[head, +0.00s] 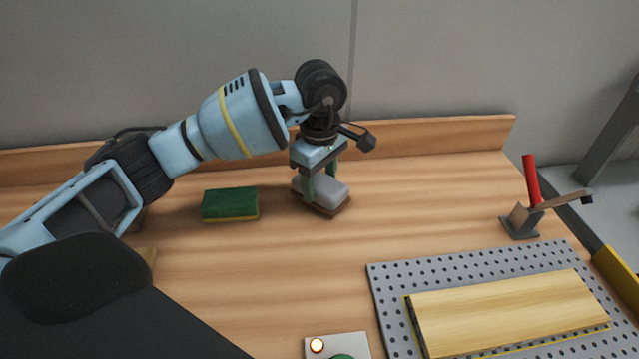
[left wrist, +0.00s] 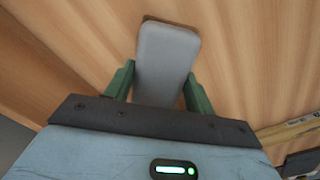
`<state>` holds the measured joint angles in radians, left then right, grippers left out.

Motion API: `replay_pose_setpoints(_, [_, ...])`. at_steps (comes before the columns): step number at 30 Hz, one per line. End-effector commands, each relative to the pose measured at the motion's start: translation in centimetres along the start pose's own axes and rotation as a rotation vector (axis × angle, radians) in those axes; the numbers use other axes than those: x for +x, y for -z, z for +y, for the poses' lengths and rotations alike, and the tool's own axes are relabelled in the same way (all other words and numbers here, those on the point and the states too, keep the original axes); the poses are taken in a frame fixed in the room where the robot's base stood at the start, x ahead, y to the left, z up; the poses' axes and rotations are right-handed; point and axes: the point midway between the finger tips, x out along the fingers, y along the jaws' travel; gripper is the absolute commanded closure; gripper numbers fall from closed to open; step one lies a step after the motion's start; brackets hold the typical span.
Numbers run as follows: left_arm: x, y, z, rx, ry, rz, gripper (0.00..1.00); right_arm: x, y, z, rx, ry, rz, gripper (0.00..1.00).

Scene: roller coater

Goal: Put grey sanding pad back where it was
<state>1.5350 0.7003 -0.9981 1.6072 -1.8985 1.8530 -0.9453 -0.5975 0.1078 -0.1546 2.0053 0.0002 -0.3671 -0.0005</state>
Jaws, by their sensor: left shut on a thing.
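The grey sanding pad (head: 331,191) has a grey upper part over a brown lower layer. It is at the back of the wooden bench, right of a green pad. My left gripper (head: 321,188) points down from above and is shut on the grey pad. In the left wrist view, the grey pad (left wrist: 167,62) lies between the two green fingers (left wrist: 158,88). I cannot tell for certain whether its underside touches the bench. My right gripper is not in view.
A green pad with a yellow base (head: 230,204) sits just left of the grey pad. A perforated metal plate (head: 388,290) with a wooden board (head: 500,310) is at front right. A red-handled clamp (head: 532,185) stands behind it. The bench's middle is clear.

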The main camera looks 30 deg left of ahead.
Motion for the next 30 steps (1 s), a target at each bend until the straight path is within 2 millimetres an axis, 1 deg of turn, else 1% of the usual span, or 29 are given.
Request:
replay_pose_setpoints(1, [0.6, 0.0, 0.0, -0.001, 0.0, 0.0, 0.67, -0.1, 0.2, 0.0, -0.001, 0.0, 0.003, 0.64])
replay_pose_setpoints(4, [1.4, 0.0, 0.0, -0.001, -0.003, 0.0, 0.67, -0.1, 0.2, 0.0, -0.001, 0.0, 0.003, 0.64])
replay_pose_setpoints(11, [1.4, 0.0, 0.0, -0.001, -0.003, 0.0, 0.67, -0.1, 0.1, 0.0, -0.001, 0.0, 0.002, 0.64])
replay_pose_setpoints(15, [1.8, 0.0, 0.0, -0.001, -0.002, 0.0, 0.67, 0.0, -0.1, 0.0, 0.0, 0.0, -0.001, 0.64])
replay_pose_setpoints(16, [1.9, 0.0, 0.0, -0.001, -0.002, 0.0, 0.44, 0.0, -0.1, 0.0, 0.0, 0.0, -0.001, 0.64])
replay_pose_setpoints(21, [1.8, 0.0, 0.0, -0.001, -0.002, 0.0, 0.24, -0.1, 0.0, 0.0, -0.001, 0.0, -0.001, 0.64])
replay_pose_setpoints(30, [1.6, 0.0, 0.0, -0.001, -0.003, 0.0, 0.24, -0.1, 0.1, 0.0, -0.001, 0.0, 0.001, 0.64])
